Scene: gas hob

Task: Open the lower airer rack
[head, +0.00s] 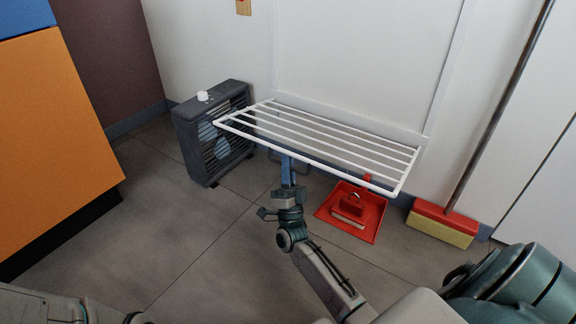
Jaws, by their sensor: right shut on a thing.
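The white airer rack (340,172) is a frame of several parallel bars. It stands out from the wall panel and looks roughly level, folded down. My right gripper (287,158) is below the middle-left of its front bar and shut on that bar. The fingertips are small here and partly hidden by the bar. Only this one rack is in view. Part of my left arm shows at the bottom left, but its gripper is out of the frame.
A dark box fan (190,135) stands on the floor close to the rack's left end. A red dustpan (373,217) lies on the floor below its right side. A red and yellow broom (443,222) leans on the wall. An orange cabinet (50,150) stands at left. The middle floor is clear.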

